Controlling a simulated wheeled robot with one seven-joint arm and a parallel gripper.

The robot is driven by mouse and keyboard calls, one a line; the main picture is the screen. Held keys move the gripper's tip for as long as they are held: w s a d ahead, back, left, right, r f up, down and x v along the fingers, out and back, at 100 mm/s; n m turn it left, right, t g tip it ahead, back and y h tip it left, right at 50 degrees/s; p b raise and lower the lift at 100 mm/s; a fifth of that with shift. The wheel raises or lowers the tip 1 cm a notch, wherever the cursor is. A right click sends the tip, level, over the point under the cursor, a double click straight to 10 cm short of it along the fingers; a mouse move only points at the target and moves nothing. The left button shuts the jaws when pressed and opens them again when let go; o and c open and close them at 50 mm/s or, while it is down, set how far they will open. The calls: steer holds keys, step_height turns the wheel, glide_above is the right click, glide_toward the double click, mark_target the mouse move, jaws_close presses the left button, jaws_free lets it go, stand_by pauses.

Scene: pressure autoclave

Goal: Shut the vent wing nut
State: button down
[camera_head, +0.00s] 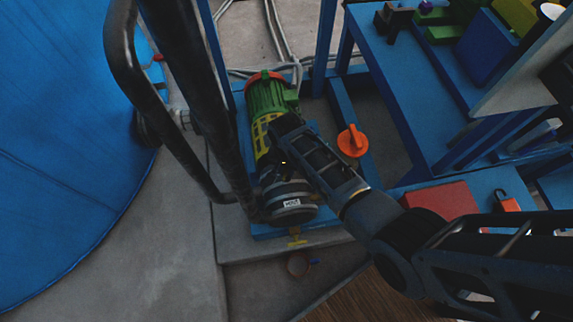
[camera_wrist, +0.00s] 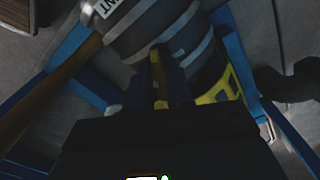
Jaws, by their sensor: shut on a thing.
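A yellow, brass-coloured wing nut (camera_wrist: 158,78) shows in the wrist view as a narrow upright strip between the dark fingers of my gripper (camera_wrist: 160,66). My gripper is shut on it, close against a grey ringed round housing (camera_wrist: 145,22). A white label on the housing (camera_wrist: 106,6) is cut off and ends in "NT". In the head view my arm's end lies over the pump, beside the grey housing (camera_head: 289,200); the fingers and most of the nut are hidden there. How far the nut is turned cannot be told.
A green motor (camera_head: 268,96) and yellow guard (camera_head: 262,130) adjoin the housing. A dark bent pipe (camera_head: 135,70) and large blue vessel (camera_head: 60,150) stand left. An orange knob (camera_head: 352,141) is right.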

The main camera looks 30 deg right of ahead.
mark_target(287, 171)
steer(key=m+p, duration=0.2)
steer(key=m, duration=0.4)
steer(key=shift+r+m, duration=0.1)
steer(key=shift+m, duration=0.2)
steer(key=m+p, duration=0.1)
steer(key=m, duration=0.5)
stand_by(0.4)
steer(key=c, duration=1)
jaws_free()
steer(key=shift+r+p, duration=1.1)
steer(key=shift+r, duration=2.7)
